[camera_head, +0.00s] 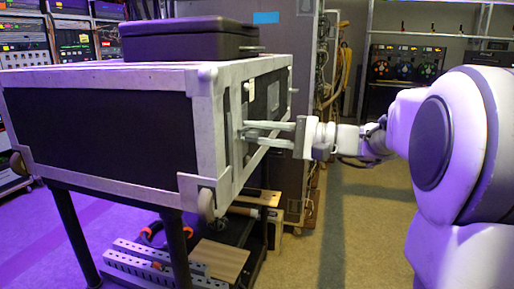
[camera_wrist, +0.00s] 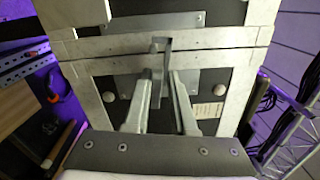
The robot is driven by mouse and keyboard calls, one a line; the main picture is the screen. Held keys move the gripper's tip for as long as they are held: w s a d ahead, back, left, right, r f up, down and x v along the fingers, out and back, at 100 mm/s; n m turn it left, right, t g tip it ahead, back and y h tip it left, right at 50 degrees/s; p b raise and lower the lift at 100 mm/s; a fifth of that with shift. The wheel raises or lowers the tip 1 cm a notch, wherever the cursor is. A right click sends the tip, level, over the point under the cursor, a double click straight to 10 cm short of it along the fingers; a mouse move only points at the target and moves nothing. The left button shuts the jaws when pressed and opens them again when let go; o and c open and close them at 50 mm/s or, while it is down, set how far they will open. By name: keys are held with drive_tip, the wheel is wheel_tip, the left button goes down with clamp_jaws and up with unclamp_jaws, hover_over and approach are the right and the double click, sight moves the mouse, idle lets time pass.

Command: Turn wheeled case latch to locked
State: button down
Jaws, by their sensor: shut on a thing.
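The wheeled case (camera_head: 100,128) has black panels, pale metal edges and a small wheel at its lower corner. It stands raised on dark legs. My gripper (camera_head: 247,131) reaches in from the right, with its fingertips at the case's end face. In the wrist view, my gripper (camera_wrist: 160,78) has its two fingers on either side of the grey metal latch (camera_wrist: 163,45) and is shut on it. The latch's upper part spans the seam between two pale frame bars. Its lower part hangs between the fingers, partly hidden by them.
A dark flat case (camera_head: 185,38) lies on top of the wheeled case. Below are a perforated metal bar (camera_head: 150,268) and wooden pieces. Equipment racks (camera_head: 25,45) stand at the back left. Shelving (camera_head: 405,60) stands behind my arm. The floor (camera_head: 360,220) under my arm is clear.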

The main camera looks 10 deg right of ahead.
drive_tip(key=shift+f+n+b, duration=0.65)
drive_tip(key=shift+n+b, duration=0.15)
drive_tip(key=shift+b, duration=0.15)
drive_tip(key=shift+r, duration=0.1)
drive_tip(key=c, duration=1)
unclamp_jaws()
drive_tip(key=shift+o, duration=0.5)
drive_tip(key=shift+r, duration=0.15)
drive_tip(key=shift+r, duration=0.1)
drive_tip(key=p+v, duration=0.2)
drive_tip(key=v, duration=1.5)
drive_tip(key=shift+d+r+p, duration=0.15)
drive_tip(key=shift+d+p, duration=0.05)
drive_tip(key=shift+p, duration=0.1)
drive_tip(key=shift+s, duration=0.1)
